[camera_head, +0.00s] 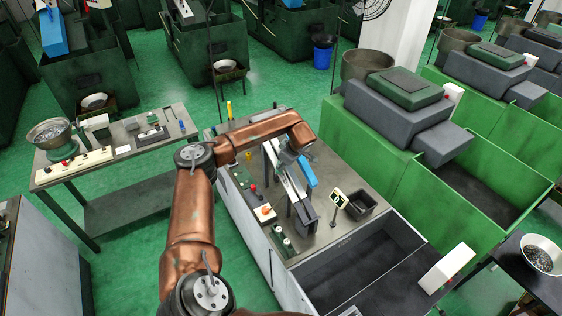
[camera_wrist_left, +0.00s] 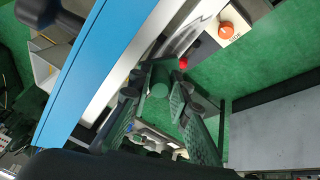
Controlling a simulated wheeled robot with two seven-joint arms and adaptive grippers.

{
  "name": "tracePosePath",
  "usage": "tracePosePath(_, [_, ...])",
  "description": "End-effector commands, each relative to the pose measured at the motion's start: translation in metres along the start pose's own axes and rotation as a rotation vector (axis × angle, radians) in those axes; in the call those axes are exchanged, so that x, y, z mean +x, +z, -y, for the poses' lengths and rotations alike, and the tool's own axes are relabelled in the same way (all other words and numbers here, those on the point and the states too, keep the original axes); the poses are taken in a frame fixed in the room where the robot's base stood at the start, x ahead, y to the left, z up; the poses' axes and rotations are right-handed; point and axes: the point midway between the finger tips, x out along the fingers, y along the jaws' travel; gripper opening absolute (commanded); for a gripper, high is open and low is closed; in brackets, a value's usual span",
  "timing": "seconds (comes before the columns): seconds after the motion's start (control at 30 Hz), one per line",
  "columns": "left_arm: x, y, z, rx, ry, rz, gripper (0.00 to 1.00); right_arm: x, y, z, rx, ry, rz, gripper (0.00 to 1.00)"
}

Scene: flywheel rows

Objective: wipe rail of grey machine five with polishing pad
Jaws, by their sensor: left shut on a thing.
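My left gripper (camera_head: 292,152) is over the grey machine (camera_head: 335,185), close to the upper end of its silver rail (camera_head: 290,190). A blue part (camera_head: 308,170) sits beside the rail. In the left wrist view the gripper (camera_wrist_left: 158,92) is shut on a small dark green piece (camera_wrist_left: 160,76), which seems to be the polishing pad. The blue part (camera_wrist_left: 85,70) and the bright rail (camera_wrist_left: 135,45) run diagonally just beyond it. I cannot tell whether the piece touches the rail. My right gripper is not in view.
A control strip with an orange-red knob (camera_head: 266,210) lines the machine's left edge. A small number sign (camera_head: 339,199) and a black bin (camera_head: 360,205) stand right of the rail. A side table (camera_head: 115,150) is at left. Green floor (camera_head: 150,255) is open between.

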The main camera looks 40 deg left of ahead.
Motion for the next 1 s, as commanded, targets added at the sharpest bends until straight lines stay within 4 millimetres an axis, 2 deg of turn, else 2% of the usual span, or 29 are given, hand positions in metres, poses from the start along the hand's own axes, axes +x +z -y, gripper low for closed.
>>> tracePosePath(0.2, [0.003,0.018,0.008,0.001,-0.002,0.000,0.00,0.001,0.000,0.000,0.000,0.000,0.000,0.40])
tracePosePath(0.47, [0.003,0.026,0.012,0.001,-0.003,0.000,0.00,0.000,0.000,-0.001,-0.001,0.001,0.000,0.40])
tracePosePath(0.8, [0.002,0.051,0.023,0.003,-0.004,0.000,0.00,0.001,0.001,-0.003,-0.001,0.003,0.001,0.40])
tracePosePath(1.0, [0.002,0.058,0.026,0.001,-0.004,-0.001,0.00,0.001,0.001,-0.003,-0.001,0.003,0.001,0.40])
